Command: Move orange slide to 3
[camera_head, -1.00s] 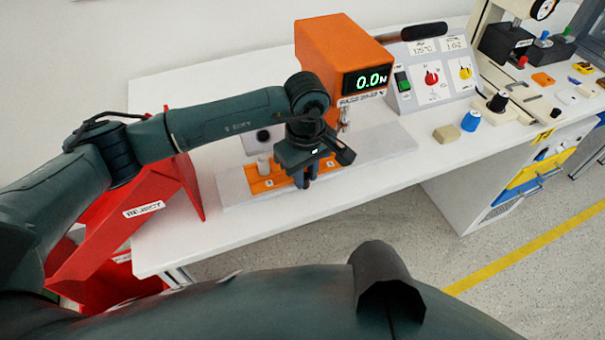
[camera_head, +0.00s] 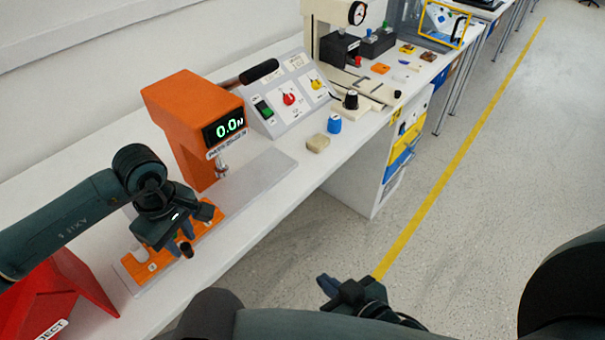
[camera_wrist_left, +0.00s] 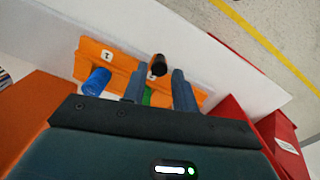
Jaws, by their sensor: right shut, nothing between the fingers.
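The orange slide plate (camera_head: 208,220) lies on the bench at lower left, in front of the orange force tester. It also shows in the left wrist view (camera_wrist_left: 90,57), with a white number label, a blue cylinder (camera_wrist_left: 97,80), a black-topped peg (camera_wrist_left: 157,65) and a green part (camera_wrist_left: 147,97). My left gripper (camera_head: 180,250) is over the plate, fingers pointing down. In the left wrist view its fingers (camera_wrist_left: 159,82) are apart, with the peg between and beyond their tips; contact cannot be told. My right gripper (camera_head: 328,287) is shut and empty at bottom centre, over the floor.
The orange tester (camera_head: 185,115) reads 0.0 N. A grey control panel (camera_head: 290,95), a beige block (camera_head: 318,143) and a blue knob (camera_head: 334,123) stand to its right. A red bin (camera_head: 55,295) is at lower left.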

